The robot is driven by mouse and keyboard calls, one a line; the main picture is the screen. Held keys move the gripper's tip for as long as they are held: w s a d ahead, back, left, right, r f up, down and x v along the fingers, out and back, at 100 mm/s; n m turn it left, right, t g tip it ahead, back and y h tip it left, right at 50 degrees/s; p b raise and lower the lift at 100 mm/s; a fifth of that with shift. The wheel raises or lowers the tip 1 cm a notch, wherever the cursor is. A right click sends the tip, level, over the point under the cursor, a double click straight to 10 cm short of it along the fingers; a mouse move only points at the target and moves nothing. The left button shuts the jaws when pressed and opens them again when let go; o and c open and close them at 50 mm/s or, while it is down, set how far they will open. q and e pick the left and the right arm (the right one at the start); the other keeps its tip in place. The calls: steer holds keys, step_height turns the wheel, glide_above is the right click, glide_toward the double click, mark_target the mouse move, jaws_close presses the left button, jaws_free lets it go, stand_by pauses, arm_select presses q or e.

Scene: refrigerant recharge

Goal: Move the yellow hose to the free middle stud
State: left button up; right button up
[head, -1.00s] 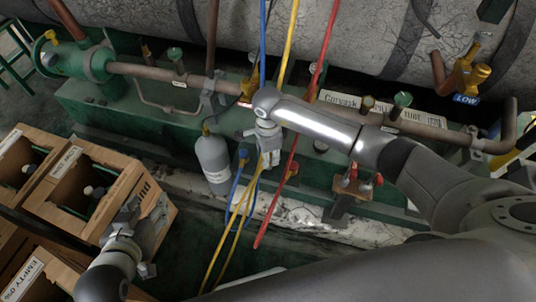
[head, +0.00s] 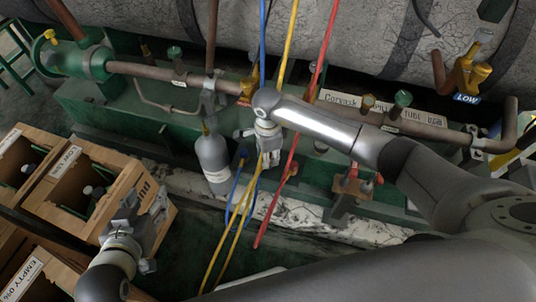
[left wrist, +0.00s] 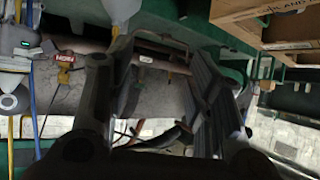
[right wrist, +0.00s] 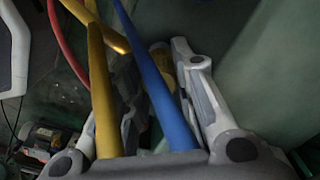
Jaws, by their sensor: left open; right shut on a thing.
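The yellow hose (head: 289,45) comes down from the top in the head view, passes behind my right arm, and a yellow length (head: 229,250) hangs below. My right gripper (head: 270,157) is shut at the yellow hose's fitting, in front of the green frame. In the right wrist view the yellow hose (right wrist: 102,95) runs beside the fingers, with the blue hose (right wrist: 160,85) crossing close in front. The fingers partly hide the held fitting. I cannot make out the middle stud. My left gripper (head: 148,203) is open and empty beside the crate; its spread fingers also show in the left wrist view (left wrist: 160,70).
A blue fitting (head: 243,154) and a red fitting (head: 292,168) flank my right gripper. Wooden crates (head: 152,187) stand left. The red hose (head: 273,212) hangs nearby.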

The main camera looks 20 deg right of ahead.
arm_select(q)
steer(key=shift+w+d+r+t+h+b, duration=0.2)
steer(key=shift+w+r+t, duration=0.25)
steer(key=shift+r, duration=0.15)
steer(key=shift+w+d+r+t+h+b, duration=0.15)
steer(key=shift+w+r+t, duration=0.25)
steer(key=shift+r, duration=0.2)
arm_select(e)
steer(key=shift+f, duration=0.4)
stand_by(0.4)
arm_select(q)
steer(key=shift+w+d+r+t, duration=0.15)
steer(key=shift+w+r+t, duration=0.15)
steer(key=shift+r, duration=0.25)
steer(key=shift+w+d+r+t, duration=0.15)
steer(key=shift+w+r+t, duration=0.15)
steer(key=shift+r, duration=0.2)
arm_select(e)
steer(key=shift+f, duration=0.3)
stand_by(0.3)
steer(key=o, duration=1.1)
steer(key=shift+c, duration=0.2)
step_height(320, 180, up, 12)
